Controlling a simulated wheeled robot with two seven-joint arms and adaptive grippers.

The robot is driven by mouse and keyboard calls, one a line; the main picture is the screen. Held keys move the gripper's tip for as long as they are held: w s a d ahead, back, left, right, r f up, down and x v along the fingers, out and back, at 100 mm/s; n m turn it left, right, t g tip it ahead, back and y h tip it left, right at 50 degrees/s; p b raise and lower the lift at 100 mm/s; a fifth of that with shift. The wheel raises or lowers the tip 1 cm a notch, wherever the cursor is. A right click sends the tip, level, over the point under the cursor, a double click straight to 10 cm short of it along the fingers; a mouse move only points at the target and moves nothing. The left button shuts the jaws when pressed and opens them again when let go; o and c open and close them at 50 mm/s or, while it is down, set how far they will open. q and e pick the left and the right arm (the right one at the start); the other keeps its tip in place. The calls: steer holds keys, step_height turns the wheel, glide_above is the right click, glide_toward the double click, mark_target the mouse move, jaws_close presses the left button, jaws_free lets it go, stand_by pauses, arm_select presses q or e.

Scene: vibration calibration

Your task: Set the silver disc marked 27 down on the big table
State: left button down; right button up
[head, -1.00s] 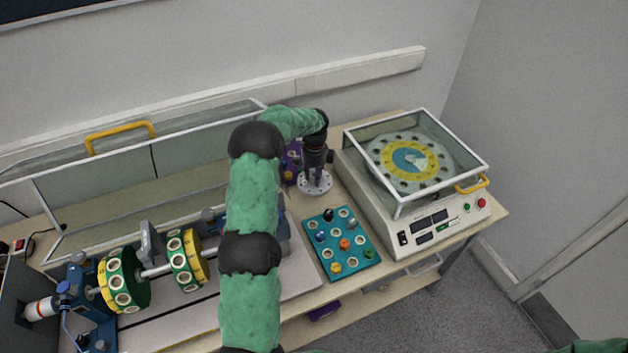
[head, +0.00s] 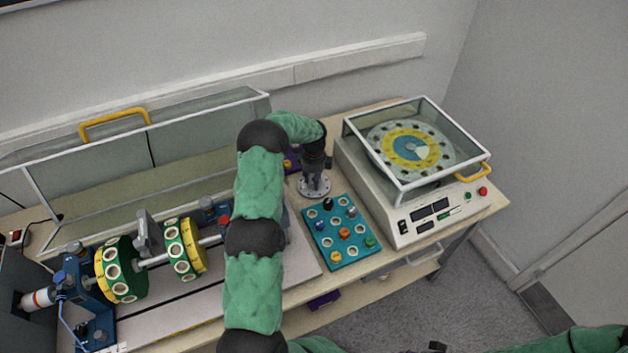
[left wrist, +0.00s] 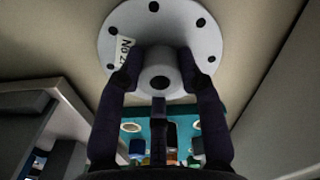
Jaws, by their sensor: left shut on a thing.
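My left gripper (head: 315,172) is shut on the silver disc (head: 314,188), holding it by its central hub. The disc is round and flat with small holes near the rim. It also shows in the left wrist view (left wrist: 113,42), with a white label reading No 27. It is over the big table (head: 372,112), between the teal tray and the wall. Whether its underside touches the tabletop I cannot tell. My right gripper is not clearly in view; only green arm parts show at bottom right.
The teal tray (head: 321,246) with several coloured knobs lies just in front of the disc. A cream balancing machine (head: 395,215) with a clear lid stands to the right. A purple item (head: 292,160) is close behind left. A rotor with green-yellow wheels (head: 122,270) stands left.

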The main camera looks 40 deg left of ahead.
arm_select(q)
steer(key=shift+r, duration=0.1)
steer(key=c, duration=0.8)
jaws_free()
step_height(320, 180, up, 12)
steer(key=p, duration=0.1)
steer(key=shift+p, duration=0.4)
